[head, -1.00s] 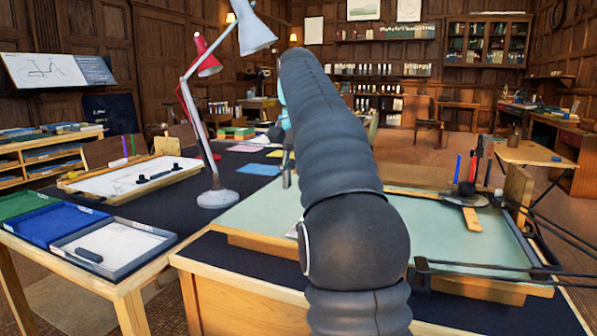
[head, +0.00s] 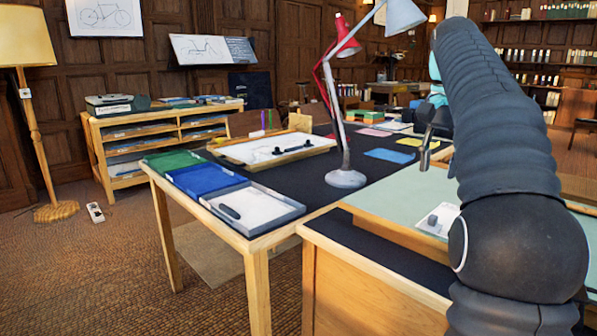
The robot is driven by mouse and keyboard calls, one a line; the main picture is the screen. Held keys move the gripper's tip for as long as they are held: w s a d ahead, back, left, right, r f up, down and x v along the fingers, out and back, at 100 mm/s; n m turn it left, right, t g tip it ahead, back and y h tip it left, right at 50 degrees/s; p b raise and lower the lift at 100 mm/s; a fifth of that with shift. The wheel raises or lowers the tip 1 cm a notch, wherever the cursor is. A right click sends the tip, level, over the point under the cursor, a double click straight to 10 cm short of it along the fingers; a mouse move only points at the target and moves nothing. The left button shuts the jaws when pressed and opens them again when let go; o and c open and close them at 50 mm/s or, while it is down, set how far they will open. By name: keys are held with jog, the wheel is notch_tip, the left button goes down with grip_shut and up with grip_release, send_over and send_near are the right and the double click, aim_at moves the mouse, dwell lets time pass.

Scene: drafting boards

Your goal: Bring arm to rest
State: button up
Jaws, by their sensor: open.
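My dark, ribbed arm (head: 500,140) rises along the right side of the head view, above a drafting desk with a pale green board (head: 400,190). My gripper (head: 427,148) shows only in part at the arm's left edge, with a grey metal finger pointing down. It is open, and I see nothing held in it. The rest of it is hidden behind the arm. A white card with a small grey object (head: 438,218) lies on the green board, left of the arm.
A desk lamp (head: 345,178) stands on the dark table close left of the arm. Green, blue and grey trays (head: 262,227) line that table's near left edge. A drawing board (head: 235,152) lies behind them. A floor lamp (head: 40,130) stands far left. The floor at left is mostly clear.

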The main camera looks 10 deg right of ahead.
jog(key=s+a+f+n+t, duration=0.3)
jog(key=s+a+f+n, duration=0.3)
jog(key=s+a, duration=0.45)
jog(key=s+a+f+n+t, duration=0.1)
jog(key=s+a+f+n, duration=0.1)
jog(key=s+f, duration=0.4)
jog(key=s+a+f+n+t, duration=0.1)
jog(key=s+a+f, duration=0.4)
jog(key=f, duration=0.8)
jog(key=shift+s+n, duration=0.5)
jog(key=shift+s, duration=0.6)
jog(key=shift+a, duration=0.2)
